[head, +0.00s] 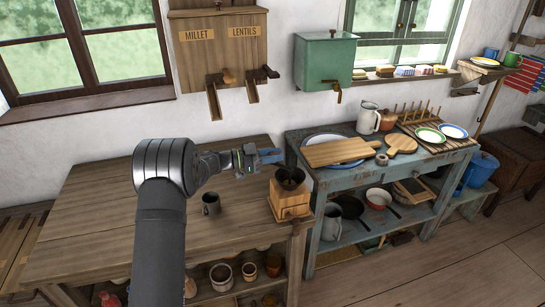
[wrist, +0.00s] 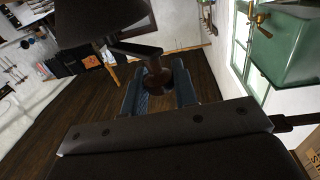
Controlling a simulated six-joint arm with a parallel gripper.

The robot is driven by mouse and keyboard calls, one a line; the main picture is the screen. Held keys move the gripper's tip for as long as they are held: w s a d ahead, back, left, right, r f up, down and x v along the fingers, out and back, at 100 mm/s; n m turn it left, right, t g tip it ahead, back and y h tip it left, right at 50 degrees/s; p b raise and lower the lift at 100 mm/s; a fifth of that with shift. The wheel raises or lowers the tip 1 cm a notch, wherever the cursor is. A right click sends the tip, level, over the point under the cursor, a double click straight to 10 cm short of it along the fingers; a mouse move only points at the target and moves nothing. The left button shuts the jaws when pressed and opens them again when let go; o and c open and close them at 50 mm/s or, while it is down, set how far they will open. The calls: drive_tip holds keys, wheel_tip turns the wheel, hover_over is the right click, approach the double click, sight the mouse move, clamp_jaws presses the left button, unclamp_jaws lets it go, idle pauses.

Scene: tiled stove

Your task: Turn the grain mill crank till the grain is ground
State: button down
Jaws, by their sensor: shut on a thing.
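The grain mill (head: 289,204) is a wooden box with a dark metal hopper on top. It stands upright at the right end of the wooden table (head: 110,215). My gripper (head: 271,156) is just above and behind the hopper. In the wrist view my gripper (wrist: 158,88) has its blue fingers on either side of a brown wooden knob (wrist: 157,76), shut on it. The knob joins a dark crank arm (wrist: 136,48). I cannot see the grain inside the hopper.
A wooden dispenser (head: 219,50) marked MILLET and LENTILS and a green tank (head: 323,62) hang on the wall behind. A blue bench (head: 312,190) with boards and plates stands close on the mill's right. The table's left part is clear.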

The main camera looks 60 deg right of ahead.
drive_tip(key=m+g+y, duration=0.1)
drive_tip(key=d+m+g+y, duration=0.1)
drive_tip(key=y, duration=0.1)
drive_tip(key=shift+s+d+m, duration=0.1)
drive_tip(key=shift+d+m, duration=0.15)
drive_tip(key=shift+m, duration=0.05)
drive_tip(key=shift+s+d+m+g+y, duration=0.1)
drive_tip(key=shift+d+m+g+y, duration=0.25)
drive_tip(key=shift+y, duration=0.3)
drive_tip(key=shift+s+d+m+g+y, duration=0.1)
drive_tip(key=shift+m+g+y, duration=0.1)
drive_tip(key=shift+m+y, duration=0.4)
drive_tip(key=shift+s+d+m+g+y, duration=0.1)
drive_tip(key=shift+d+m+g+y, duration=0.15)
drive_tip(key=shift+y, duration=0.5)
drive_tip(key=shift+s+d+m+y, duration=0.15)
drive_tip(key=shift+m+y, duration=0.25)
drive_tip(key=shift+y, duration=0.2)
drive_tip(key=c, duration=1.2)
unclamp_jaws()
drive_tip(key=shift+r, duration=0.1)
drive_tip(key=s+a+r, duration=0.1)
drive_tip(key=s+r, duration=0.2)
drive_tip(key=s+a+r, duration=0.1)
drive_tip(key=s+r, duration=0.3)
drive_tip(key=s+a+r, duration=0.1)
drive_tip(key=s+r, duration=0.3)
drive_tip(key=shift+s+a, duration=0.1)
